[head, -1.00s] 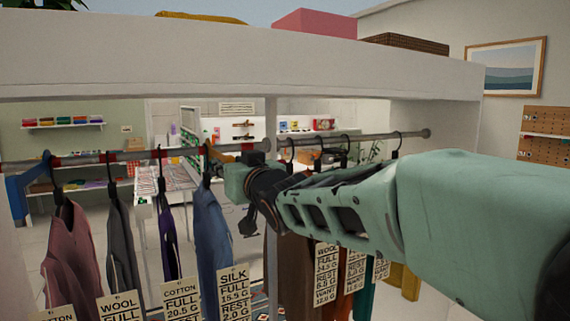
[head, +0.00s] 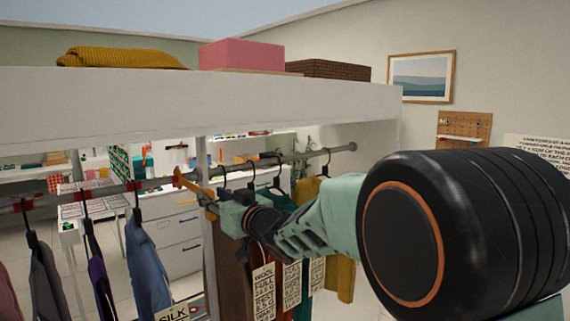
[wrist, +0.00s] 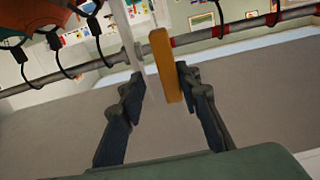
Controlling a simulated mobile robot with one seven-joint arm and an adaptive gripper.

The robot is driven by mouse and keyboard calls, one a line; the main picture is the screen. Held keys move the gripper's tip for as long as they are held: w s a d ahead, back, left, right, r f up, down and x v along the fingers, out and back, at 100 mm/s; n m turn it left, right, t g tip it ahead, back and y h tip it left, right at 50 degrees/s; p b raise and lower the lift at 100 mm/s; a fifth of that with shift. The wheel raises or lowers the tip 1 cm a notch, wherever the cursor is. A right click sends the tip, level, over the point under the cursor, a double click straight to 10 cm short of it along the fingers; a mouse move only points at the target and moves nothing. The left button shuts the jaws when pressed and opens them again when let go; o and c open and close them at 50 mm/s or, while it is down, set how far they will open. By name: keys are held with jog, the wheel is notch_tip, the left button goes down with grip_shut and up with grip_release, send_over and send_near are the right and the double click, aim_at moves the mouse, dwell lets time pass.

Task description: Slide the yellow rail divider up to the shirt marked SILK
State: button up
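The yellow rail divider (head: 193,184) is on the rail, right of the blue shirt (head: 148,268) whose tag reads SILK (head: 174,313). A stretch of bare rail shows between that shirt's hanger and the divider. My gripper (head: 226,213) is at the divider's near side. In the wrist view, the divider (wrist: 165,66) stands between my two parted fingers (wrist: 160,84). It is close to the right finger, and a gap shows on the left finger's side. Whether the right finger touches it I cannot tell.
The rail (head: 160,185) carries several garments left of the divider. Brown, orange, teal and yellow garments (head: 338,275) hang to the right, partly behind my arm. A white upright (head: 208,160) stands by the divider. A white shelf (head: 200,105) runs above.

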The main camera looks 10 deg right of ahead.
jog(key=s+d+b, duration=0.1)
jog(key=s+d, duration=0.5)
jog(key=d, duration=0.3)
jog(key=w+d+r+m+t+h, duration=0.3)
jog(key=d+r+m+h, duration=0.1)
jog(key=d, duration=0.6)
jog(key=shift+r+m+h, duration=0.4)
jog(key=shift+r+m, duration=0.2)
jog(key=shift+d, duration=0.1)
